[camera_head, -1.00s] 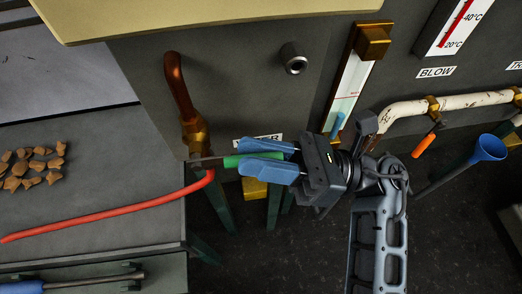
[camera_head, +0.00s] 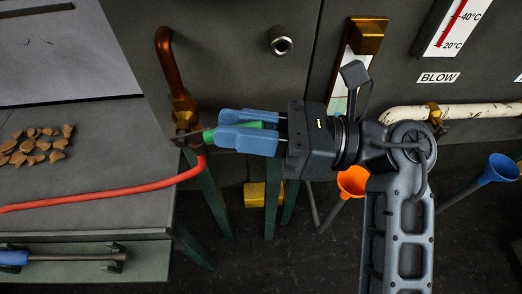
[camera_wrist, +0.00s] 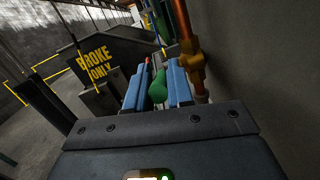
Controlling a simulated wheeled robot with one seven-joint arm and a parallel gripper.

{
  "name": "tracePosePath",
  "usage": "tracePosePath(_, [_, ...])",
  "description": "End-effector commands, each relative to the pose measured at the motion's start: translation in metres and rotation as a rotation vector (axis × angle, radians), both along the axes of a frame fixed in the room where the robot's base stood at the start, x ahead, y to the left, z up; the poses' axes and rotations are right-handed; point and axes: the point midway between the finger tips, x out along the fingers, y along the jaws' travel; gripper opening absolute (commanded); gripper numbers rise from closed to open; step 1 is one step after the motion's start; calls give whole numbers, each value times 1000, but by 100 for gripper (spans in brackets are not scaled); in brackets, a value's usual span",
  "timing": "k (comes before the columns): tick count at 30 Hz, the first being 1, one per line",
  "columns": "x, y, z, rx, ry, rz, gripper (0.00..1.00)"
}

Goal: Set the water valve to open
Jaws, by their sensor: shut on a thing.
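The water valve is a brass body (camera_head: 184,108) on a copper pipe (camera_head: 165,52), with a green-gripped lever (camera_head: 262,124) that reaches right from it. My gripper (camera_head: 234,132) has its blue fingers shut on the green lever. The wrist view shows the green lever (camera_wrist: 158,88) between the two blue fingers (camera_wrist: 157,95), with the copper pipe (camera_wrist: 186,45) just to their right. A red hose (camera_head: 110,190) leaves the underside of the valve. The WATER label seen earlier is hidden behind my gripper.
Brown lumps (camera_head: 40,142) lie on the grey bench (camera_head: 100,125) at left. An orange funnel (camera_head: 352,181), a blue funnel (camera_head: 498,168) and a white BLOW pipe (camera_head: 400,115) are at right. A round metal knob (camera_head: 281,40) sits on the panel above my gripper.

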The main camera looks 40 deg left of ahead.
Motion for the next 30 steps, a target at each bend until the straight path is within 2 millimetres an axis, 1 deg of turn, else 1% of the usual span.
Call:
tracePosePath(6, [-4,3,13,-107,-133,0,0])
tracePosePath(15, [-9,8,24,-215,-254,1,0])
tracePosePath(21, [-11,10,27,-247,-290,1,0])
tracePosePath(30, [-12,10,28,-257,-297,2,0])
